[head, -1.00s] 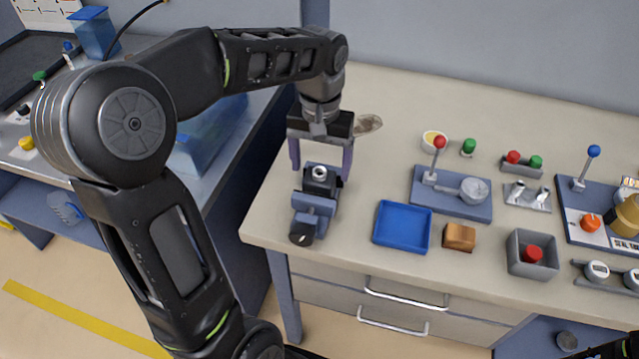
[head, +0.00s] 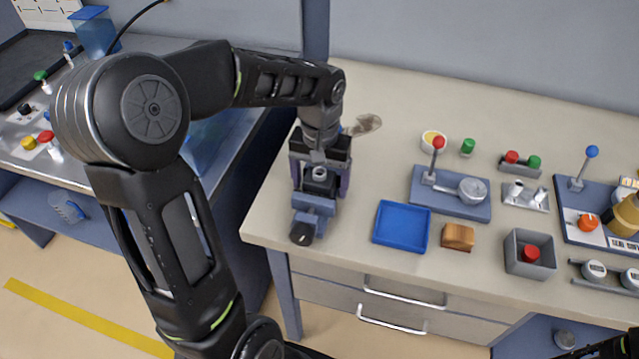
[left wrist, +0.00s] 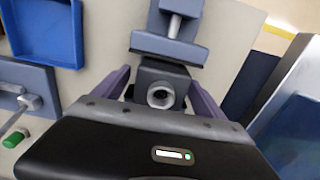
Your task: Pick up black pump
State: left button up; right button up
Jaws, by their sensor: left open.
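The black pump (head: 320,185) is a dark block with a silver ring-shaped port on top. It sits at the back of a blue-grey vise-like holder (head: 314,205) near the left end of the table. My left gripper (head: 321,189) is open, pointing down over the pump, with one purple-grey finger on each side of it. In the left wrist view the pump (left wrist: 162,73) lies between the two spread fingers, its port facing the camera. Whether the fingers touch it cannot be told. My right gripper is out of view.
A blue tray (head: 401,227) lies right of the holder, with a brown block (head: 458,237) beyond it. A plate with a red-knobbed lever (head: 450,192) and a grey box (head: 529,254) stand farther right. A brownish flat item (head: 366,125) lies behind the gripper.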

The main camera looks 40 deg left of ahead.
pick_arm(q)
grip_shut()
dwell(0.8)
jog(key=shift+r, duration=0.1)
notch_tip(320, 180, up, 12)
notch_tip(320, 180, up, 5)
jog(key=p, duration=0.3)
send_over(321, 173)
jog(key=shift+r+p, duration=0.45)
jog(key=shift+p, duration=0.4)
